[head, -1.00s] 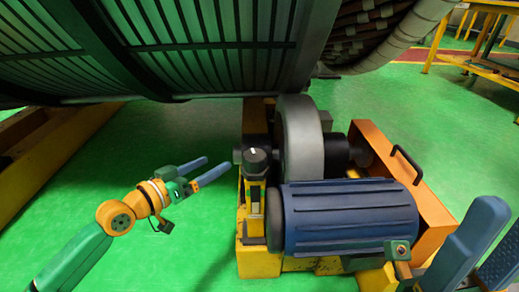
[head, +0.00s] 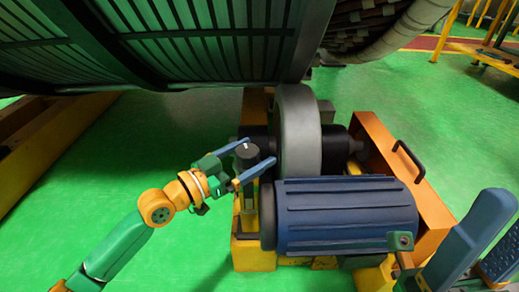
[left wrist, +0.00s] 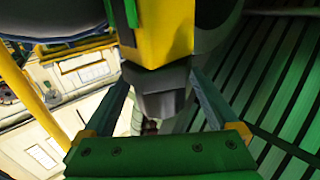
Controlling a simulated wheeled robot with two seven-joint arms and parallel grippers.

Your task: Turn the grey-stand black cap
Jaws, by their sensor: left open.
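The black cap (head: 247,155) sits upright on top of the narrow grey-and-yellow stand (head: 248,196) in the head view. My left gripper (head: 261,149) is open, with its two blue fingers on either side of the cap. In the left wrist view the dark grey cap (left wrist: 160,98) shows between the spread fingers of that gripper (left wrist: 160,76), with the yellow stand (left wrist: 160,32) above it in the picture. Whether the fingers touch the cap I cannot tell.
A blue ribbed motor (head: 345,215) and a large grey wheel (head: 297,130) stand close to the right of the cap. An orange bracket (head: 400,160) with a black handle is behind. A big slatted cylinder (head: 180,45) overhangs. Green floor (head: 130,160) is free at left.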

